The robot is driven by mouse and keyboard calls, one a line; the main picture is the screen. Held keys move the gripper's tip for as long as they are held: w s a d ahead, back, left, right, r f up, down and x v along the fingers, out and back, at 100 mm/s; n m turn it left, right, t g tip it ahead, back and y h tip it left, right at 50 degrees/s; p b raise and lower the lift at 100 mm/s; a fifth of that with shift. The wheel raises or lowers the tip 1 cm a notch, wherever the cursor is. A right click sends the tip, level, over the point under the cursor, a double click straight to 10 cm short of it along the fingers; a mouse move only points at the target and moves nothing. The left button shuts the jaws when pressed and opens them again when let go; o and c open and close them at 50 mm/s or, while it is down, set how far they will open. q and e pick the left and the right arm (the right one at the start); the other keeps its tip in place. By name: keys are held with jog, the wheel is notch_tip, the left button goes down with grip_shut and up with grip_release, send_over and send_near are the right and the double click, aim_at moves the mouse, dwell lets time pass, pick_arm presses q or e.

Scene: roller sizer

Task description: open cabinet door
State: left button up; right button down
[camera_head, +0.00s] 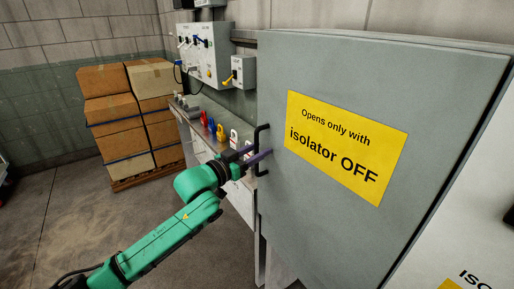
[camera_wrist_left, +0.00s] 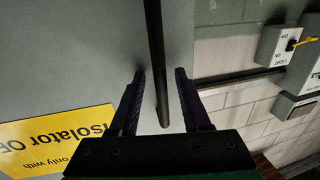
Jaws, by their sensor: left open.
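The grey cabinet door (camera_head: 400,75) fills the right half of the head view and looks shut. It bears a yellow sign (camera_head: 345,148) reading "Opens only with isolator OFF". A black vertical bar handle (camera_head: 257,138) stands off the door near its left edge. My left gripper (camera_head: 266,154) is at the handle with its dark fingers pointing at the door. In the left wrist view the handle bar (camera_wrist_left: 156,40) runs between the two open fingers (camera_wrist_left: 160,85), with a gap on each side. My right gripper is out of view.
A bench (camera_head: 201,147) with several coloured padlocks (camera_head: 212,126) stands left of the cabinet. Above it are a wall panel (camera_head: 203,52) and a small switch box with a yellow lever (camera_head: 243,72). Stacked cartons (camera_head: 120,125) stand at the back left. The floor (camera_head: 60,220) at left is clear.

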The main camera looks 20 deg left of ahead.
pick_arm(q)
jog(key=shift+a, duration=0.1)
grip_shut()
dwell(1.3)
